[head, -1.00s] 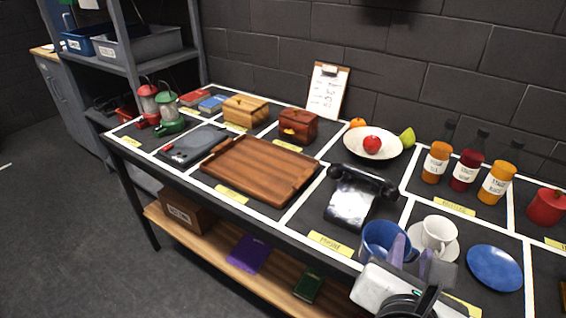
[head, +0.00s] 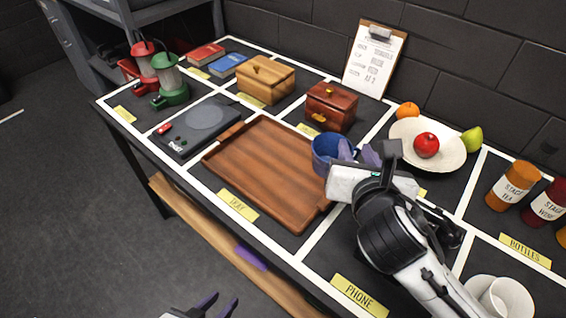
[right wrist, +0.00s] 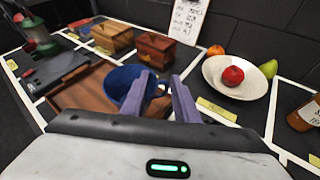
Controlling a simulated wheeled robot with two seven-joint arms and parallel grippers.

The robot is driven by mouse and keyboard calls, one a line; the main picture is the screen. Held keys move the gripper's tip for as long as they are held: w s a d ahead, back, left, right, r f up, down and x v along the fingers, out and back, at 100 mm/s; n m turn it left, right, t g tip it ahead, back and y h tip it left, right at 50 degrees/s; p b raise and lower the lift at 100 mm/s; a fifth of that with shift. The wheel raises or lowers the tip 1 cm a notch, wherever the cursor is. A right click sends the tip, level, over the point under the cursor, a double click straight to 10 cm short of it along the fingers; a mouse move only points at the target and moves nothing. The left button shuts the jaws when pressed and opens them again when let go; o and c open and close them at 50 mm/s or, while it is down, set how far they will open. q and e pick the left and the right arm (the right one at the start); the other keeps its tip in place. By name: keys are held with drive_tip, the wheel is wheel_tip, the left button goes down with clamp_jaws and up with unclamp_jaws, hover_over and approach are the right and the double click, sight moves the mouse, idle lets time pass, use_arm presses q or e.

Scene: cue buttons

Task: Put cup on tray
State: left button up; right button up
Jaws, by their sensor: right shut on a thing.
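The blue cup (head: 325,150) is upright, held in my right gripper (head: 360,152) near the right edge of the wooden tray (head: 265,170). The tray is bare.
A white cup (head: 500,298) on a saucer is at lower right. A fruit bowl (head: 440,155), wooden boxes (head: 265,80) and a clipboard (head: 372,60) stand behind the tray. My right arm hides most of the phone area.

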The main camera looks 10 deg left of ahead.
sight(327, 154)
drive_tip(key=w+a+n+y, duration=0.1)
drive_tip(key=w, duration=0.1)
drive_tip(key=w+a+n+y, duration=0.1)
drive_tip(key=w+a, duration=0.1)
drive_tip(key=w+a+f+n+y, duration=0.1)
drive_tip(key=w+a, duration=0.1)
drive_tip(key=shift+a+g+y, duration=0.1)
drive_tip(key=shift+g+y, duration=0.2)
drive_tip(key=shift+y, duration=0.1)
drive_tip(key=shift+n, duration=0.4)
drive_tip(key=f, duration=0.3)
drive_tip(key=f+b, duration=0.1)
drive_tip(key=f, duration=0.1)
drive_tip(key=shift+w+a+f, duration=0.1)
drive_tip(key=shift+a, duration=0.15)
drive_tip(key=shift+f, duration=2.3)
drive_tip(key=shift+f, duration=0.1)
drive_tip(key=o, duration=1.2)
drive_tip(key=v, duration=1.2)
drive_tip(key=shift+w+d, duration=0.1)
drive_tip(key=shift+d, duration=0.05)
